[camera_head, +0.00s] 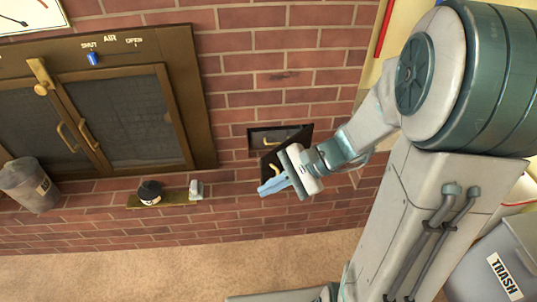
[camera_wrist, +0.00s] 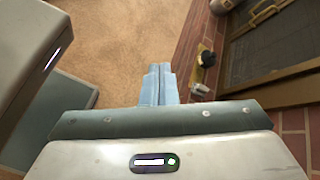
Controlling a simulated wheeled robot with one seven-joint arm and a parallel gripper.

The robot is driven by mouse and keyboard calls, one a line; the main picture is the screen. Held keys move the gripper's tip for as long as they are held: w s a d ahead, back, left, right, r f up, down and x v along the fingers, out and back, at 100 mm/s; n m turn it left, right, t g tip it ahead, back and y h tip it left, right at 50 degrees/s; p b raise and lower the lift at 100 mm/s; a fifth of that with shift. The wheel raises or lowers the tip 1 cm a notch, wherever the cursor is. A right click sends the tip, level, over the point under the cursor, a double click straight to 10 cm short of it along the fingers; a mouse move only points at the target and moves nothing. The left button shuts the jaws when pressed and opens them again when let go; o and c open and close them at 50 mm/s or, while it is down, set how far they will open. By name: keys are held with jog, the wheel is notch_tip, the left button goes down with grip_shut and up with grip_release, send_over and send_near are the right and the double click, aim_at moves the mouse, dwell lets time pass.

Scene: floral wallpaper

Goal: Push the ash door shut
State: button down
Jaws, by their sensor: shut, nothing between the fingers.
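The ash door (camera_head: 268,163) is a small dark panel standing open, swung out from a recess (camera_head: 258,135) in the brick wall. A brass-coloured handle shows by the door and recess. My gripper (camera_head: 263,189) is in front of the door, overlapping it in the head view, with its blue fingers pointing down and left. I cannot tell whether they touch the door. The fingers (camera_wrist: 158,85) are together and empty in the wrist view. My gripper and wrist hide part of the door. The wrist view does not clearly show the door.
A bronze-framed fireplace with glass doors (camera_head: 130,115) is to the left. Below it, a brass ledge (camera_head: 175,199) holds a dark round object (camera_head: 150,192) and a small grey one. A metal bucket (camera_head: 30,185) stands far left, and a trash bin (camera_head: 500,260) lower right.

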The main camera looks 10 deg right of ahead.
jog(key=w+f+m+t+y+b, duration=0.3)
jog(key=w+f+m+b, duration=0.15)
jog(key=f, duration=0.25)
jog(key=m+t+h+b, duration=0.3)
jog(key=m+t+b, duration=0.7)
jog(key=m+t, duration=0.25)
send_near(266, 158)
jog(key=shift+m+g, duration=0.35)
jog(key=shift+m, duration=0.05)
jog(key=b+x, duration=0.1)
jog(key=x, duration=0.1)
jog(key=b+x, duration=0.1)
jog(key=x, duration=0.1)
jog(key=b+x, duration=0.2)
jog(key=shift+w+a+r, duration=0.2)
jog(key=shift+w+r, duration=0.1)
jog(key=shift+w, duration=0.05)
